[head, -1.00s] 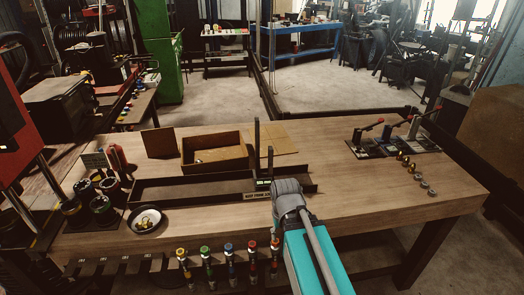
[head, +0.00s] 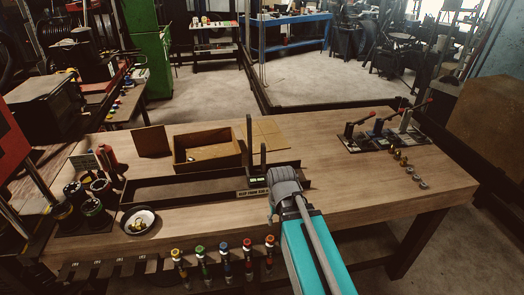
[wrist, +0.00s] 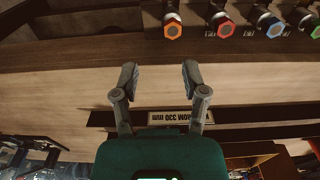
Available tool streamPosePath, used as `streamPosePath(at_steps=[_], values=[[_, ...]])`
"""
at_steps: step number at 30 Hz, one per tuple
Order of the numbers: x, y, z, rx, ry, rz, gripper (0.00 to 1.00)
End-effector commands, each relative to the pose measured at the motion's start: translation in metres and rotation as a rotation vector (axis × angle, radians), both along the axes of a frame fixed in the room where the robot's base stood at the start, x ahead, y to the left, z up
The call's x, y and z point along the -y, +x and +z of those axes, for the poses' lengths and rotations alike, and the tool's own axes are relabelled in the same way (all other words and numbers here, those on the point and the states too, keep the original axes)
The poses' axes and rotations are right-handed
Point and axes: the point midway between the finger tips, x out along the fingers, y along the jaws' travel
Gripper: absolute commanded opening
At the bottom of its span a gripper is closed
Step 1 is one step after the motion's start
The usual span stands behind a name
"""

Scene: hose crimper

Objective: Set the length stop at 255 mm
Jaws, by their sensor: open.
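The length stop is a dark upright post (head: 249,140) with a shorter post beside it, at the right part of a long dark trough (head: 165,190) on the bench. Small green marks show at its foot. A pale label (head: 253,194) on the trough's front edge is too small to read fully; in the wrist view the label (wrist: 171,117) appears upside down and seems to read 330 mm. My gripper (wrist: 159,73) is open and empty, its two fingers apart over bare bench wood.
A wooden box (head: 208,153) stands behind the trough. Coloured-capped tools (head: 225,250) hang along the front edge. Lever clamps (head: 385,130) stand at back right.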

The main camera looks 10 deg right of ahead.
Motion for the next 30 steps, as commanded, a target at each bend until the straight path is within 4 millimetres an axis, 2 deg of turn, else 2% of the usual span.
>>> streamPosePath(at_steps=[1, 5, 21, 27, 30], values=[[0.0, 0.011, 0.013, 0.012, 0.0, 0.0, 0.57], [0.003, 0.036, 0.035, 0.051, 0.0, -0.006, 0.57], [0.002, 0.165, 0.146, 0.256, 0.0, -0.004, 0.57], [0.002, 0.203, 0.179, 0.32, 0.0, -0.003, 0.57], [0.002, 0.215, 0.189, 0.342, 0.001, -0.003, 0.57]])
